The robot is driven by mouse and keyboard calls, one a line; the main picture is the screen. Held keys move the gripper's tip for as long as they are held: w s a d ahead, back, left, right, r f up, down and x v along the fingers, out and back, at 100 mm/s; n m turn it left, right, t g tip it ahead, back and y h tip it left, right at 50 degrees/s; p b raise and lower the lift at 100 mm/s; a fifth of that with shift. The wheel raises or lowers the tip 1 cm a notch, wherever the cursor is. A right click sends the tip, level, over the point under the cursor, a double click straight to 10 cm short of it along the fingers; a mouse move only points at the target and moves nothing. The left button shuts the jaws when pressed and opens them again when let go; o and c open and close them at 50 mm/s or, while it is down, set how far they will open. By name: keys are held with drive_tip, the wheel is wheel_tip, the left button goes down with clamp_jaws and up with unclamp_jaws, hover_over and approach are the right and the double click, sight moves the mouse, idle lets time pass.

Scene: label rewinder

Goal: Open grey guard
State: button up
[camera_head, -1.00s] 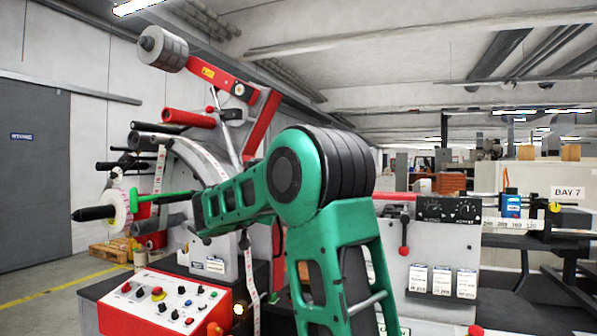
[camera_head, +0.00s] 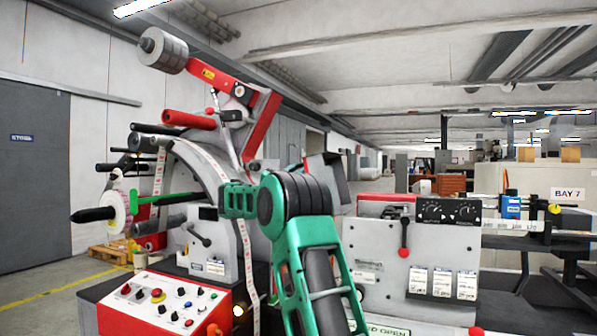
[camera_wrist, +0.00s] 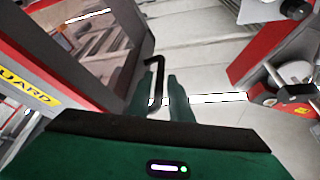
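The grey guard (camera_head: 328,178) is a dark grey panel standing up at a tilt behind my arm in the head view; part of it is hidden. In the wrist view a grey panel with a window (camera_wrist: 132,22) fills the upper left. A black bar handle (camera_wrist: 157,80) stands at its right edge. My gripper (camera_wrist: 162,88) has its green fingers close together with the handle between them, and looks shut on it.
A yellow guard label (camera_wrist: 28,88) on red is at the wrist view's left. The red control panel (camera_head: 165,305) stands low at left. A red-knobbed lever (camera_head: 404,235) is right of my arm. A red arm with a grey roller (camera_head: 163,50) rises above the machine.

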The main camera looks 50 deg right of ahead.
drive_tip(key=shift+x, duration=1.65)
